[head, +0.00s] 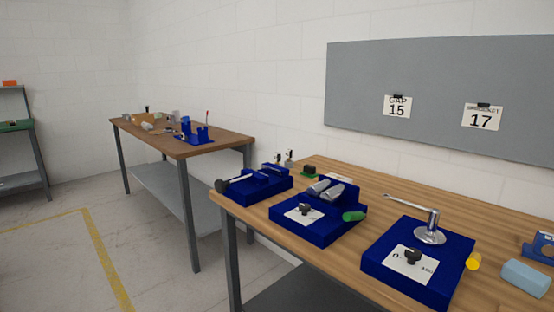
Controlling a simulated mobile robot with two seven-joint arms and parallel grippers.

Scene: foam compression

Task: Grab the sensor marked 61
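No sensor with a readable 61 shows in the head view; any small markings are too small to read. The near wooden table (360,187) bears several blue fixtures. The left blue fixture (262,189) holds a metal cylinder. The middle blue fixture (318,229) has a dark knob, metal cylinders and a green handle (354,216). The right blue fixture (378,263) has a white plate with a dark knob and a metal lever (430,235). Small metal-topped items (289,158) stand at the table's back left. Neither of my grippers is in view.
A second wooden table (220,147) stands at the back left with blue stands (194,137) and small items. A grey board (440,85) carries cards reading 15 and 17. A light blue block (526,278) and a yellow piece (473,261) lie at right. Floor at left is clear.

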